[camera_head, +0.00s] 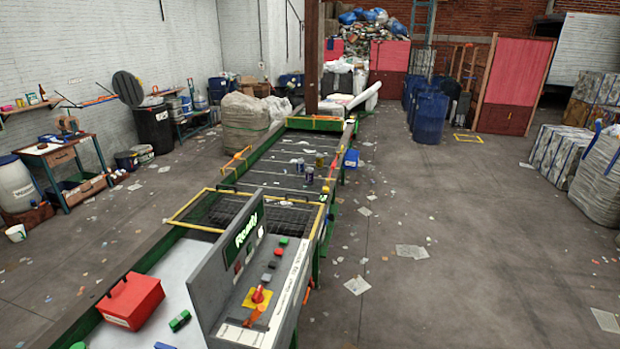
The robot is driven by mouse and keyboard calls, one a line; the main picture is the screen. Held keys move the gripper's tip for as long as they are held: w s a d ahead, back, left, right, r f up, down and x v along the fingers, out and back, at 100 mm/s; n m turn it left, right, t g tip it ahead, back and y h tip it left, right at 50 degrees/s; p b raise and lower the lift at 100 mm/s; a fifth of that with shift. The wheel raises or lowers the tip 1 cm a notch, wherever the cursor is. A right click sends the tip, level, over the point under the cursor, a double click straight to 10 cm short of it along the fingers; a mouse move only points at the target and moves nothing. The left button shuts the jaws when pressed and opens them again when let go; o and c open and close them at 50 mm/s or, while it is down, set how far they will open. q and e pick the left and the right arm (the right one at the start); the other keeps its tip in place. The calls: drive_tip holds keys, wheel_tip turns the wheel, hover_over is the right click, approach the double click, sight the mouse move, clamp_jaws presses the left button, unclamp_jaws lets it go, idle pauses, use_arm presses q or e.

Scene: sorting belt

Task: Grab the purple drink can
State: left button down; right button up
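A small purple-looking can (309,176) stands on the dark sorting belt (268,172), near the belt's right side. It is far off and small, so its label cannot be read. A yellowish-brown can (319,160) stands just behind it to the right. Another small bluish can-like thing (300,166) is close by on the left. Neither of my grippers shows in the view, and nothing is seen touching the cans.
A control panel (262,285) stands in front of the belt. A red box (131,301) and a green item (180,320) lie on the grey surface at the left. A blue bin (351,158) hangs at the belt's right edge. The floor to the right is open, with scattered paper.

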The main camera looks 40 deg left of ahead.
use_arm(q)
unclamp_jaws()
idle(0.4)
